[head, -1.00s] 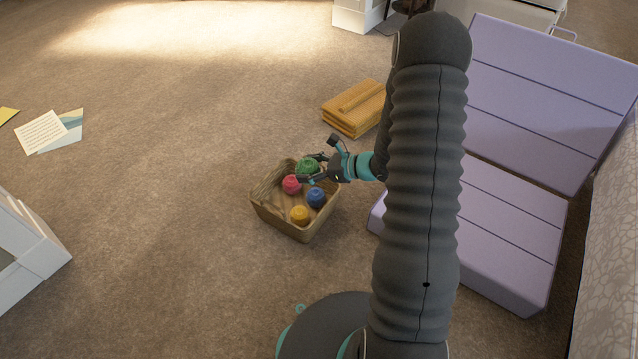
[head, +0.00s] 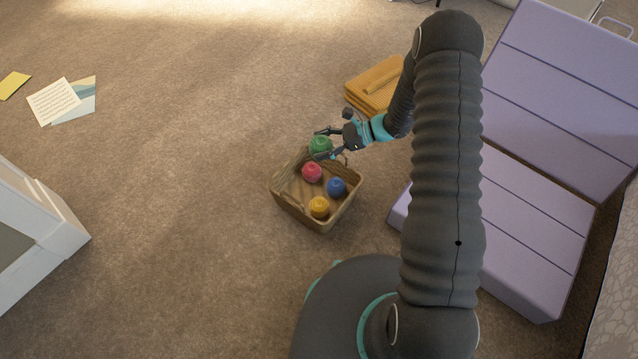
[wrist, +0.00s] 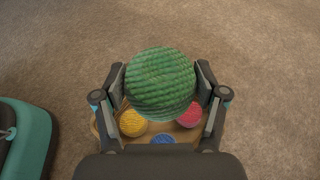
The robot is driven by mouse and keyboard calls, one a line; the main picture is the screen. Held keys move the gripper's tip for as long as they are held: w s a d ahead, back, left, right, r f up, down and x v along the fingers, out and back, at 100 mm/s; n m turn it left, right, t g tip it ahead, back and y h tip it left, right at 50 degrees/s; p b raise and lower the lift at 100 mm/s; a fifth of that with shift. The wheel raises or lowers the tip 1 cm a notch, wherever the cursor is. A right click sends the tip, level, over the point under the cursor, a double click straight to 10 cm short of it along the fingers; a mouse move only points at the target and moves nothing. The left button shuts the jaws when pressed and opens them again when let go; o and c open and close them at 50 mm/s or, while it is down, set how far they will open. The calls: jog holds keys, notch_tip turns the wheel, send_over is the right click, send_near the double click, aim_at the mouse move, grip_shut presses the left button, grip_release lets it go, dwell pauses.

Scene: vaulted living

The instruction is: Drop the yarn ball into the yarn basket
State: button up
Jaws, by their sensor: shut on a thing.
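My gripper (head: 322,145) is shut on a green yarn ball (head: 320,147). The green ball also fills the space between the fingers in the wrist view (wrist: 160,83). The yarn basket (head: 283,197) is a light wooden-coloured open box on the carpet. It holds a red ball (head: 312,172), a blue ball (head: 336,187) and a yellow ball (head: 319,206). The green ball appears over the basket's far edge, nearer the camera than the basket in the wrist view. Its exact height above the rim is hard to tell.
Folded purple cushions (head: 535,215) lie to the right of the basket. White furniture (head: 35,235) stands at the left, with papers (head: 62,100) beyond. Carpet is clear left of the basket.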

notch_tip(320, 180, down, 6)
jog(key=b, duration=0.3)
dwell(0.3)
jog(key=o, duration=1.2)
jog(key=v, duration=1.2)
